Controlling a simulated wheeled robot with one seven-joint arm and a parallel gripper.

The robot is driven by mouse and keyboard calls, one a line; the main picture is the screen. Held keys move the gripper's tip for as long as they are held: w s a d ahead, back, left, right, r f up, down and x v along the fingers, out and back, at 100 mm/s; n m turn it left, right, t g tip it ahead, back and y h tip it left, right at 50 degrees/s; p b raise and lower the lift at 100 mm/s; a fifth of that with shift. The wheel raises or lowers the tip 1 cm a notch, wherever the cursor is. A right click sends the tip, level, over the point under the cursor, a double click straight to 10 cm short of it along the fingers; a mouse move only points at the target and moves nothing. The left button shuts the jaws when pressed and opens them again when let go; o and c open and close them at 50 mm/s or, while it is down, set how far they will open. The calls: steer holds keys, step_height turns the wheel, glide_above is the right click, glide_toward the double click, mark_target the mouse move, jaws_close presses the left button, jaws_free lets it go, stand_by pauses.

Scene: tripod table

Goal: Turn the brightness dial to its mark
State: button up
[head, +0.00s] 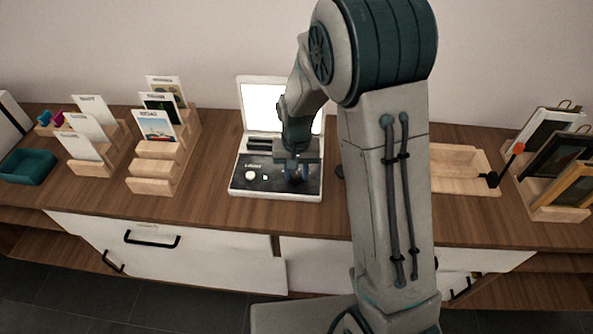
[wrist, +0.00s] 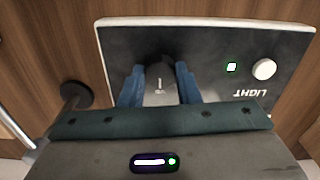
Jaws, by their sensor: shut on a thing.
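The light box (head: 233,186) stands open on the wooden counter, with a bright white screen in its raised lid. Its dark front panel (wrist: 210,45) carries a LIGHT label, a round white button (wrist: 264,69) and a small lit square (wrist: 231,67). The dark brightness dial (wrist: 160,76) is between my blue fingertips in the wrist view. A small pale line shows on the dial's near side; I cannot make out a separate target mark. My gripper (head: 297,173) points down over the panel's right part, shut on the dial. In the head view the gripper hides the dial.
Wooden card stands (head: 150,186) and a teal tray (head: 27,167) are on the left. A pale wooden tray (head: 465,185) and a rack of frames (head: 560,213) are on the right. A black round object (wrist: 77,94) lies close beside the box.

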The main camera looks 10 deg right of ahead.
mark_target(296, 174)
steer(key=o, duration=1)
steer(key=shift+c, duration=0.2)
steer(key=shift+r, duration=0.1)
step_height(296, 174, up, 14)
